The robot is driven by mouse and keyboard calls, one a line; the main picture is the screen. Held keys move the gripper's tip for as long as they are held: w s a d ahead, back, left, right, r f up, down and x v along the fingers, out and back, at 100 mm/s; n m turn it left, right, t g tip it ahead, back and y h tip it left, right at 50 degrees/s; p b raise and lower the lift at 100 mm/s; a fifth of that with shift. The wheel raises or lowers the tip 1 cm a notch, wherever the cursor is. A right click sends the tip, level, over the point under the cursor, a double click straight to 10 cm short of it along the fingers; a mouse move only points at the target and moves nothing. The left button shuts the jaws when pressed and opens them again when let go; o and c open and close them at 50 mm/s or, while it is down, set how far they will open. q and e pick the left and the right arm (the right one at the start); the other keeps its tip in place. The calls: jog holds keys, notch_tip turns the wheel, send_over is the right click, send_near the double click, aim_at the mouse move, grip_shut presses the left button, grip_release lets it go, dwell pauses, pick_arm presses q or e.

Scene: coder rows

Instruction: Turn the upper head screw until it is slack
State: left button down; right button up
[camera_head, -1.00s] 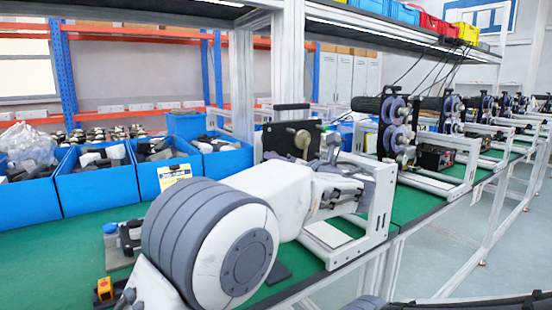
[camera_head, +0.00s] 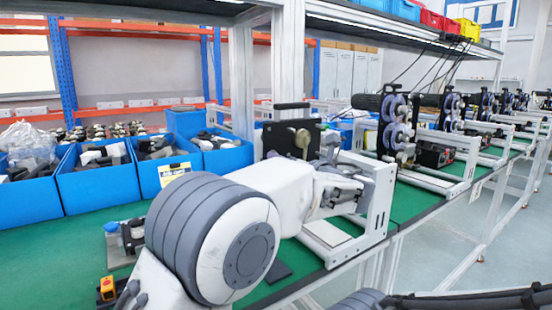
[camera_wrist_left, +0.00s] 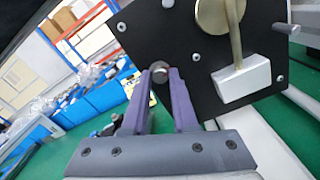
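The coder head's black plate (camera_wrist_left: 235,50) fills the upper right of the left wrist view. It carries a brass disc and lever (camera_wrist_left: 222,18) and a pale metal block (camera_wrist_left: 243,84). A dark round screw knob (camera_wrist_left: 158,68), seemingly the upper head screw, sits at the plate's left side. My left gripper (camera_wrist_left: 159,76) has its two purple fingertips on either side of this knob and appears shut on it. In the head view the black plate (camera_head: 283,136) stands beyond my left arm, which hides much of the machine. My right gripper is not in view.
Blue bins (camera_head: 100,184) of parts stand along the back left on the green bench top (camera_head: 50,250). A grey upright post (camera_head: 288,60) rises behind the coder. More coders (camera_head: 398,130) line the bench to the right. An orange-yellow switch box (camera_head: 107,289) is at front left.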

pick_arm(q)
jog(key=n+b, duration=0.7)
jog(key=n, duration=0.2)
jog(key=shift+d+n, duration=0.1)
jog(key=shift+n, duration=0.3)
jog(key=c, duration=0.8)
grip_release()
jog(key=shift+c, duration=0.2)
